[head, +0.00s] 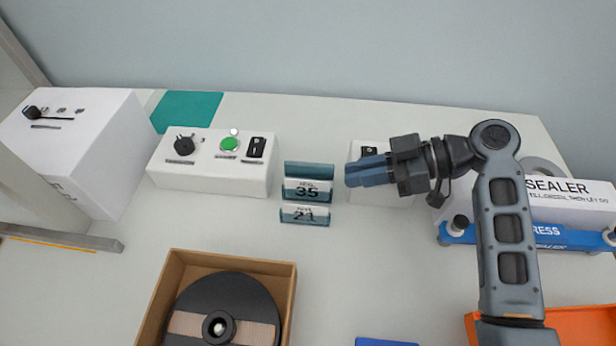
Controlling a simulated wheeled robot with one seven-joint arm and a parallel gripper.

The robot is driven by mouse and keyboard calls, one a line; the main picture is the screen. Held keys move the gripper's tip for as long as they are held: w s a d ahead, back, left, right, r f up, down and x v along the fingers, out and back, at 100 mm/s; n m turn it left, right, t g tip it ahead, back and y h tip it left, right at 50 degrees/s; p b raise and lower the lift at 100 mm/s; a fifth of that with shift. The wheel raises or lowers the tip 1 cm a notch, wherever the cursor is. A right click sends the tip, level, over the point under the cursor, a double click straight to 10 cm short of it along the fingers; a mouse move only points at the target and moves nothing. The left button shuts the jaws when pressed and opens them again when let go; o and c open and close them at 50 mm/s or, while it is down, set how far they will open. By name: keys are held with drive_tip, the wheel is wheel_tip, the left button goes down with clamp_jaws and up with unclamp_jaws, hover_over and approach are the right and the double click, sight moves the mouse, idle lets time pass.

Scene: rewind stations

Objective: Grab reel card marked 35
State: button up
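The reel card marked 35 (307,191) stands in the middle of the table, in a small rack with teal parts (309,170). A second card marked 21 (305,215) stands just in front of it. My gripper (350,177) is to the right of the card, its blue fingers pointing left, apart from the card in the picture. The fingers overlap from this angle, so I cannot tell whether they are open or shut. Nothing shows held in them.
A white control box (210,175) with a green button stands left of the cards. Another white box (385,193) is partly behind my gripper. A cardboard box (172,285) holds a black reel (205,288). A sealer (575,205) stands right, an orange bin (585,322) front right.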

sight(319, 182)
drive_tip(key=shift+w+x, duration=0.2)
drive_tip(key=shift+x, duration=3.65)
drive_tip(key=shift+c, duration=0.4)
clamp_jaws()
